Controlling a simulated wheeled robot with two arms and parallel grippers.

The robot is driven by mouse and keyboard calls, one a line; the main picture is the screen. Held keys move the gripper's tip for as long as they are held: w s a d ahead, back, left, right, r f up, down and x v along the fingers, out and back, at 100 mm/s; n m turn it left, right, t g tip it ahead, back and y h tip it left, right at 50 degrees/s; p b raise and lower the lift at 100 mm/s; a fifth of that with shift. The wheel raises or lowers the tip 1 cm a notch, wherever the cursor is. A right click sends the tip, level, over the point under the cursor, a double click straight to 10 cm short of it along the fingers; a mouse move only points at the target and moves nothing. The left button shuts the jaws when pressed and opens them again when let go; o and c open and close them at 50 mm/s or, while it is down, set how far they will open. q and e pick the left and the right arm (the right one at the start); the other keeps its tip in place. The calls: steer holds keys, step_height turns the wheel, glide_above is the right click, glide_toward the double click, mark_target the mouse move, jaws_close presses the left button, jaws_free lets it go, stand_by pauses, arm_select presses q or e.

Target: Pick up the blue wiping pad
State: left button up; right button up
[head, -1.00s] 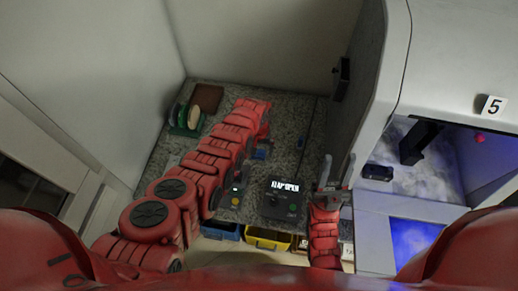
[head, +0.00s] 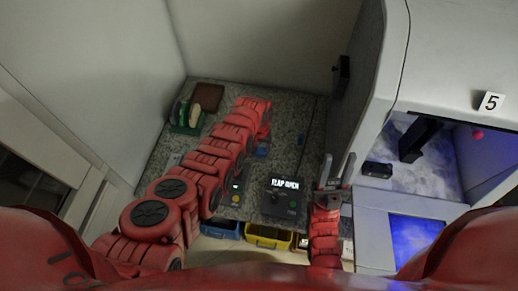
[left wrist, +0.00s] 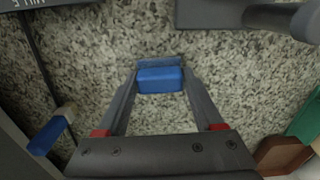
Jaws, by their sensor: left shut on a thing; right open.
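The blue wiping pad (left wrist: 160,80) is a small block between the fingertips of my left gripper (left wrist: 158,84) in the left wrist view. The jaws are shut on it, above or at the speckled counter; I cannot tell whether it touches the counter. In the head view the pad (head: 262,152) shows as a small blue patch beside my left arm, which hides most of that gripper. My right gripper (head: 333,174) is open and empty, near the counter's right front, with its fingers pointing up in the picture.
A control box (head: 285,198) reading "FLAP OPEN" stands at the counter's front. A green rack (head: 186,122) with discs and a brown board (head: 207,96) are at back left. Another blue item (left wrist: 50,135) lies near the wall. Blue and yellow bins (head: 268,239) sit below.

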arm_select(q)
steer(key=shift+w+r, duration=0.1)
steer(key=shift+r, duration=0.6)
steer(key=shift+r+b, duration=0.5)
steer(key=shift+r, duration=0.15)
steer(key=s+d+b, duration=0.1)
steer(key=s, duration=0.1)
steer(key=s+d+b, duration=0.1)
steer(key=s, duration=0.2)
steer(key=s+d+r+b, duration=0.1)
steer(key=s+d, duration=0.1)
steer(key=shift+s+d, duration=0.1)
steer(key=shift+s, duration=0.05)
steer(key=s+d, duration=0.1)
steer(key=s, duration=0.1)
steer(key=s+d+r+p, duration=0.1)
steer(key=s+d+p, duration=0.1)
steer(key=s, duration=0.1)
steer(key=shift+s+d+r, duration=0.15)
steer(key=shift+s, duration=0.2)
steer(key=shift+s+d, duration=0.25)
steer(key=shift+s, duration=0.25)
